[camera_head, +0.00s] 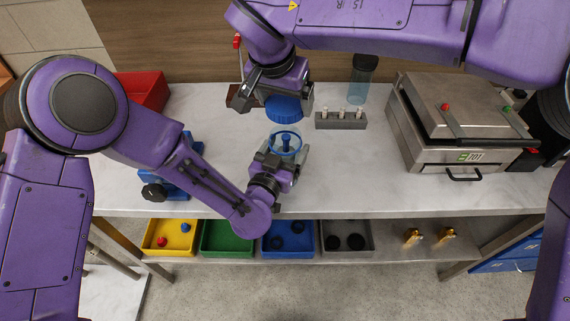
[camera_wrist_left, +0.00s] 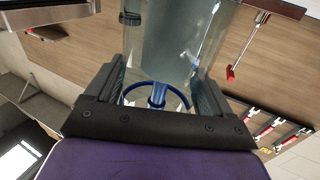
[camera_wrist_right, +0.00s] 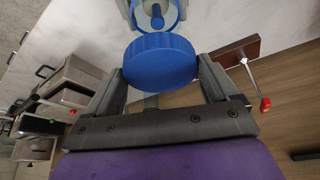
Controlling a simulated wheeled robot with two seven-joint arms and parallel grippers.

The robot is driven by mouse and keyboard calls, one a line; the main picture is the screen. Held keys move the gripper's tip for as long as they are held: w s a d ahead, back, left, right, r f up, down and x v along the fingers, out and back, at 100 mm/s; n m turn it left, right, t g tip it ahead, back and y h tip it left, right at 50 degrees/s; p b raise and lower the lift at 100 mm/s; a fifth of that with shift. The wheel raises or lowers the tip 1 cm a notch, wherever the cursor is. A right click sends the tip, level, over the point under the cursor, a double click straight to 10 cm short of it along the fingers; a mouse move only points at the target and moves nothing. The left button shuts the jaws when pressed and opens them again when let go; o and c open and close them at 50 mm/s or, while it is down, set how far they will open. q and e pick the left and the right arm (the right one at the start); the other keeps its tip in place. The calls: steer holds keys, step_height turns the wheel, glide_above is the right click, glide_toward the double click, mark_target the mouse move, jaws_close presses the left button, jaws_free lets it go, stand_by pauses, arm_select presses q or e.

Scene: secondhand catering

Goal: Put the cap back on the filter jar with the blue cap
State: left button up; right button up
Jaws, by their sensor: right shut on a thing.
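The blue cap (camera_head: 284,108) is held between the fingers of my right gripper (camera_head: 283,97). It also shows between the fingertips in the right wrist view (camera_wrist_right: 158,60). The clear filter jar (camera_head: 285,142), with a blue rim and blue inner stem, is on the counter, just below the cap in the head view, its top uncovered. The cap is apart from the jar. My left gripper (camera_head: 277,164) has its fingers on either side of the jar, as the left wrist view (camera_wrist_left: 160,90) shows. Whether those fingers press on the glass I cannot tell.
A grey rack with small vials (camera_head: 341,120) and a dark-capped jar (camera_head: 363,78) stand behind right. A steel press (camera_head: 460,120) is at right. A blue stand (camera_head: 180,180) and red bin (camera_head: 143,90) are at left. Coloured trays (camera_head: 228,238) sit on the shelf below.

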arm_select(q)
steer(key=c, duration=0.9)
steer(key=shift+c, duration=0.2)
arm_select(e)
glide_above(287, 137)
steer(key=s, duration=0.1)
steer(key=shift+s+a+f, duration=0.1)
steer(key=shift+a+f, duration=0.05)
steer(key=shift+f, duration=1.15)
steer(key=shift+a+f, duration=0.15)
steer(key=shift+f, duration=1.1)
steer(key=shift+f, duration=0.1)
steer(key=shift+f, duration=0.75)
steer(key=shift+f, duration=0.55)
